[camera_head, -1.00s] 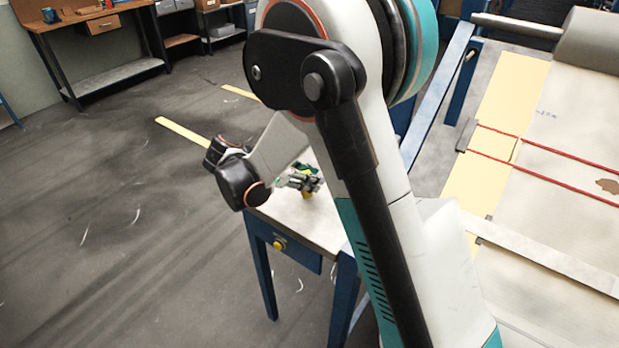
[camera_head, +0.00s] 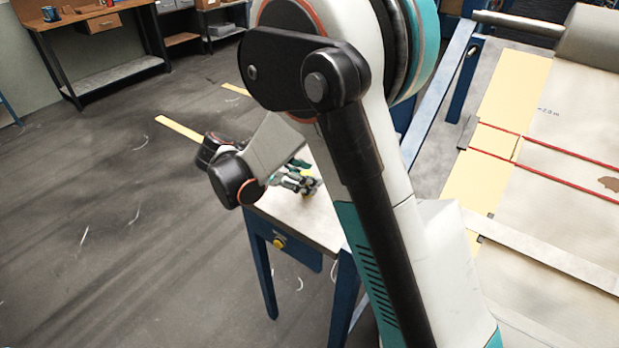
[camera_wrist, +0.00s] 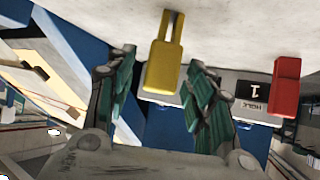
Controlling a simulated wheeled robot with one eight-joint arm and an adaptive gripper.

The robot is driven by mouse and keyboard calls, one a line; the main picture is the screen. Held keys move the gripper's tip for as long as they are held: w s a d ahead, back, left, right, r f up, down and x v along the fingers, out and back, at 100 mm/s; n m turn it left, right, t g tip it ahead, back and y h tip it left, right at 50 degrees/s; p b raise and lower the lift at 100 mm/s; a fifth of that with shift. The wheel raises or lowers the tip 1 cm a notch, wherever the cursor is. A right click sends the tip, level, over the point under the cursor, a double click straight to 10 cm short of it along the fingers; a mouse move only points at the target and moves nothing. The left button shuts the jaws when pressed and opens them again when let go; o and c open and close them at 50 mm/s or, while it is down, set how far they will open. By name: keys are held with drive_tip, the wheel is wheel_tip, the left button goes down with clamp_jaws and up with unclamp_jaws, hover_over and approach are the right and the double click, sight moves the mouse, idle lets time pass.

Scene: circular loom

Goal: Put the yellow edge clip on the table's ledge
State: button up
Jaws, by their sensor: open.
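In the wrist view, the yellow edge clip (camera_wrist: 166,66) has a thick body and a narrow forked end that lies over the pale tabletop (camera_wrist: 235,30). The body reaches toward me past the table's edge, over the grey ledge strip (camera_wrist: 225,92); whether it touches the strip I cannot tell. My gripper (camera_wrist: 162,62) is open, with one green-padded finger on each side of the clip and visible gaps to both. In the head view, my gripper (camera_head: 300,182) is small, low over the corner of the small table (camera_head: 318,228), with a yellow spot beside it.
A red clip (camera_wrist: 286,85) sits on the same edge to the right, beside a black label (camera_wrist: 254,97). The small table has a blue drawer (camera_head: 298,252) with a yellow knob. The loom frame with cloth (camera_head: 560,160) stands to the right; open floor lies left.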

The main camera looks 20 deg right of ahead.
drive_tip(key=w+v, duration=0.1)
drive_tip(key=v, duration=0.9)
drive_tip(key=shift+s, duration=0.5)
drive_tip(key=shift+r, duration=0.1)
